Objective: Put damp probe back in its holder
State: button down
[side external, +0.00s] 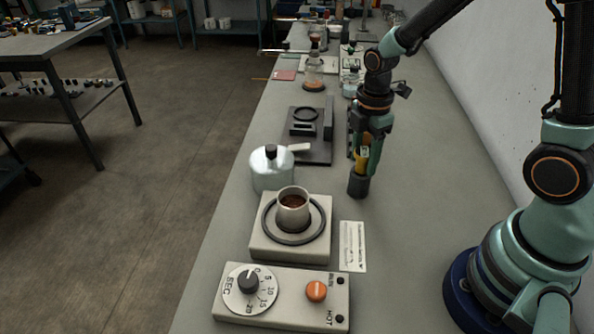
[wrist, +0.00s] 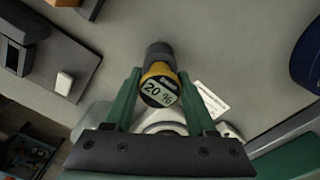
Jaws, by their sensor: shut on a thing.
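The damp probe (side external: 363,155) has a yellow body; its round end reads "20 %" in the wrist view (wrist: 159,91). My gripper (side external: 364,148) has its green fingers (wrist: 160,82) on either side of the yellow body and is shut on it. A dark grey cylinder (side external: 358,186) is directly below the probe, in line with it, at the bench top; it also shows beyond the probe in the wrist view (wrist: 159,51). It looks like the holder. The probe's lower end is hidden, so I cannot tell how deep it sits in the cylinder.
A white paper label (side external: 352,246) lies in front. Left of it are a metal cup on a heater plate (side external: 262,240), a silver pot (side external: 268,172) and a dark stand (side external: 322,148). A timer box (side external: 230,308) is nearest. Bench right of the cylinder is clear.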

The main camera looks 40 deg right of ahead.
jog(key=shift+c, duration=0.7)
grip_release()
notch_tip(320, 180, up, 11)
jog(key=shift+r, duration=0.1)
jog(key=s+a+r+m+t, duration=0.1)
jog(key=s+r+m+t, duration=0.4)
jog(key=m, duration=1)
jog(key=shift+s+r+m+t, duration=0.3)
jog(key=shift+s+r+m, duration=0.1)
jog(key=shift+r, duration=0.3)
